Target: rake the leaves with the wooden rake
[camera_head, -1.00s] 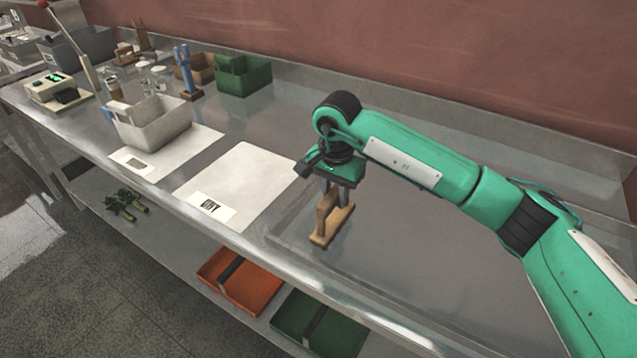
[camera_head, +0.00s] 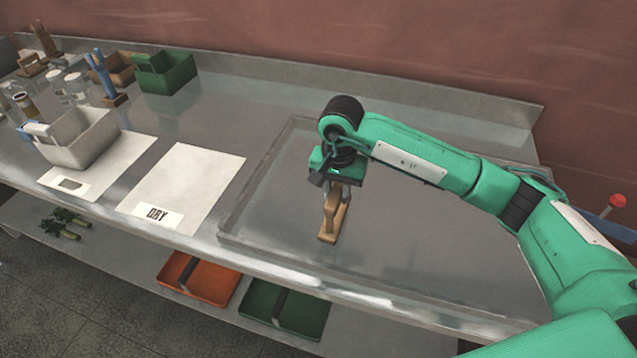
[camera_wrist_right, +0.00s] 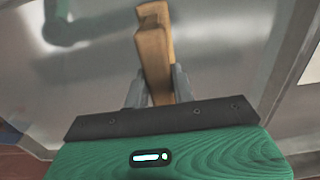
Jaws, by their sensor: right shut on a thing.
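My right gripper (camera_head: 336,190) is shut on a wooden rake (camera_head: 328,226) with a light brown block-like head. The rake is over the shallow metal tray (camera_head: 262,205) let into the bench; I cannot tell whether it touches the tray floor. In the right wrist view the rake (camera_wrist_right: 153,50) stands between the two grey fingers (camera_wrist_right: 157,88). Dark green leafy bundles (camera_head: 62,226) lie on the shelf below the bench at the left; no loose leaves show in the tray. My left gripper is not in view.
A white mat marked DRY (camera_head: 195,180) lies left of the tray. Further left are a grey bin (camera_head: 80,140), jars (camera_head: 75,88), a blue stand (camera_head: 101,75) and a green box (camera_head: 165,75). Orange (camera_head: 200,280) and green trays (camera_head: 285,310) sit on the lower shelf. Most of the metal tray is clear.

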